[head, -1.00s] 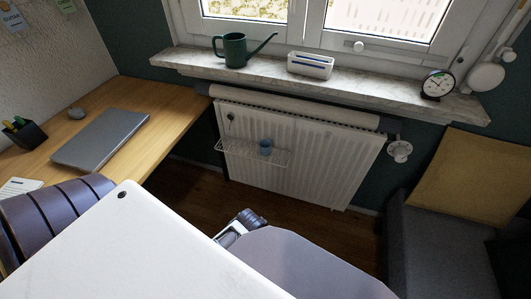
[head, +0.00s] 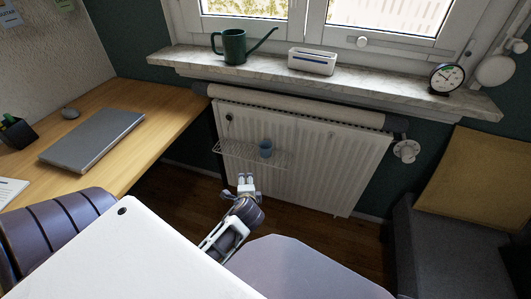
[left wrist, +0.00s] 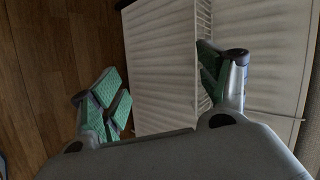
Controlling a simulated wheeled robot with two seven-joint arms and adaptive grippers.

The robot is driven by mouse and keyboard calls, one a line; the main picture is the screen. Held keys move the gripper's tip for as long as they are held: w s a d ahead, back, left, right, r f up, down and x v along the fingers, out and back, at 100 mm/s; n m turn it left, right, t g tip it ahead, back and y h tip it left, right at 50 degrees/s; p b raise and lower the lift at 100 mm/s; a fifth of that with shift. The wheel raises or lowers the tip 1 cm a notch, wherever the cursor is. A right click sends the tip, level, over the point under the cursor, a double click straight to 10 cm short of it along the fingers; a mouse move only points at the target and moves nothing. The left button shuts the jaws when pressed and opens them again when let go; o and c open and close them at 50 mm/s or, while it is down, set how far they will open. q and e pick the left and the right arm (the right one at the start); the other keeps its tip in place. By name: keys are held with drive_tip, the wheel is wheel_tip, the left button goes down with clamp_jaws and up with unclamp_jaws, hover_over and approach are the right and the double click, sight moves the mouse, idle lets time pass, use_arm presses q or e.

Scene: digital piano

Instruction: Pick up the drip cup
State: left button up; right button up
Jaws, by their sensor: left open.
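The drip cup is a small blue cup (head: 265,147) standing upright on a white wire rack (head: 228,148) that hangs on the front of the radiator. My left gripper (head: 246,180) is below and slightly left of the cup in the head view, apart from it, with its fingertips pointing toward the rack. In the left wrist view my left gripper (left wrist: 160,65) is open with green finger pads spread apart and nothing between them. I cannot make out the cup in that view. My right gripper is out of view.
The ribbed white radiator (head: 330,165) is under a stone windowsill (head: 370,78) with a green watering can (head: 233,47), a white box (head: 312,61) and a clock (head: 446,78). A wooden desk (head: 160,120) with a laptop (head: 92,141) is at left. A grey seat (head: 455,245) is at right.

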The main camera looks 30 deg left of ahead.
sight(263, 154)
use_arm(q)
drive_tip(key=w+r+m+t, duration=0.3)
drive_tip(key=w+m+t, duration=0.4)
drive_tip(key=m, duration=1.3)
drive_tip(key=w, duration=0.2)
drive_tip(key=shift+w+d+t+y, duration=0.25)
drive_tip(key=shift+w+t+y, duration=0.05)
drive_tip(key=shift+y, duration=0.1)
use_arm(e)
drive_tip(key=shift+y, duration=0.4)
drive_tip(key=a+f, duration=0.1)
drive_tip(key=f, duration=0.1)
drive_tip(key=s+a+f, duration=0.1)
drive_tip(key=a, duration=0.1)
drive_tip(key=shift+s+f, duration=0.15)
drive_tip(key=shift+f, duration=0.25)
use_arm(q)
drive_tip(key=shift+w+a, duration=0.1)
drive_tip(key=shift+b+x, duration=0.55)
drive_tip(key=shift+x, duration=3.1)
drive_tip(key=shift+w+a+f, duration=0.1)
drive_tip(key=shift+w+a, duration=0.1)
drive_tip(key=shift+w, duration=0.3)
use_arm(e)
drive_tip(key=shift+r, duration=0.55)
